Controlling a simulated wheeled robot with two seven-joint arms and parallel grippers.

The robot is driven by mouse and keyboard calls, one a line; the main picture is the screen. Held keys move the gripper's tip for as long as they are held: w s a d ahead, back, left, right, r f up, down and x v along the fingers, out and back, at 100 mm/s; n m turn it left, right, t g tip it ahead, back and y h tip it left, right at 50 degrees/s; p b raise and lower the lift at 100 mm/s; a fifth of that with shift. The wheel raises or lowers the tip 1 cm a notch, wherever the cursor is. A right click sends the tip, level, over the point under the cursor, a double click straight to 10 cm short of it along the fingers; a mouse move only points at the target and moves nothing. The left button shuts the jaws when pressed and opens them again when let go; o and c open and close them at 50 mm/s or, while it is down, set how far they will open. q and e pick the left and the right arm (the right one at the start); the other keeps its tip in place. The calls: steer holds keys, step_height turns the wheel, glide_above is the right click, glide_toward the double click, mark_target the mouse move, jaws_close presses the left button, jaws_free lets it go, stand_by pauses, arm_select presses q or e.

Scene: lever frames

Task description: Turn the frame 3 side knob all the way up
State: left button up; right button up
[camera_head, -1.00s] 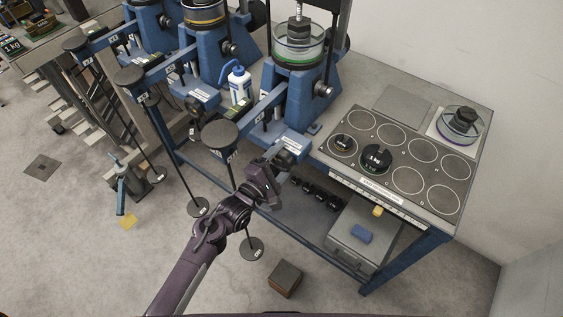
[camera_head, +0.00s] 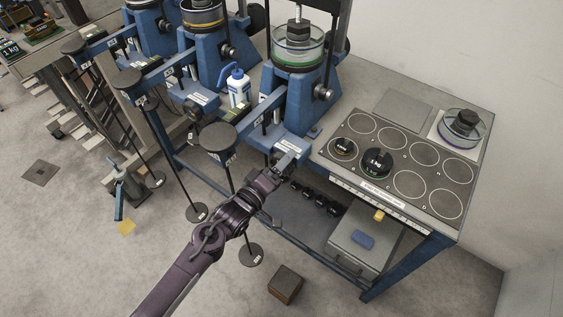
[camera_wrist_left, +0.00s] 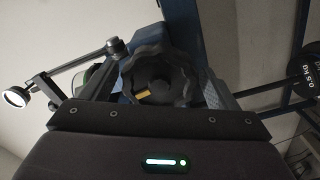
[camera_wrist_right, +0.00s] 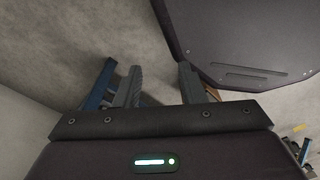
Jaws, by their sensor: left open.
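Frame 3 appears to be the rightmost blue lever frame (camera_head: 298,100), though I cannot read its number. My left gripper (camera_head: 287,162) is at the front of its base, with open jaws. In the left wrist view a black lobed knob (camera_wrist_left: 158,76) with a small yellow mark sits just ahead, between the open fingers (camera_wrist_left: 165,92). I cannot tell whether they touch it. In the head view my gripper largely hides this spot. Another black knob (camera_head: 323,92) shows higher on the frame's right side. My right gripper (camera_wrist_right: 163,88) is open and empty over floor.
Two similar blue frames stand left, with a white bottle (camera_head: 238,86) between. The grey bench top (camera_head: 402,103) holds a plate of round marked spots, black weights and a glass dish (camera_head: 461,124). A grey box (camera_head: 362,243) sits on the shelf below.

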arm_select(q)
steer(key=shift+p+v, duration=1.45)
steer(key=shift+v, duration=1.35)
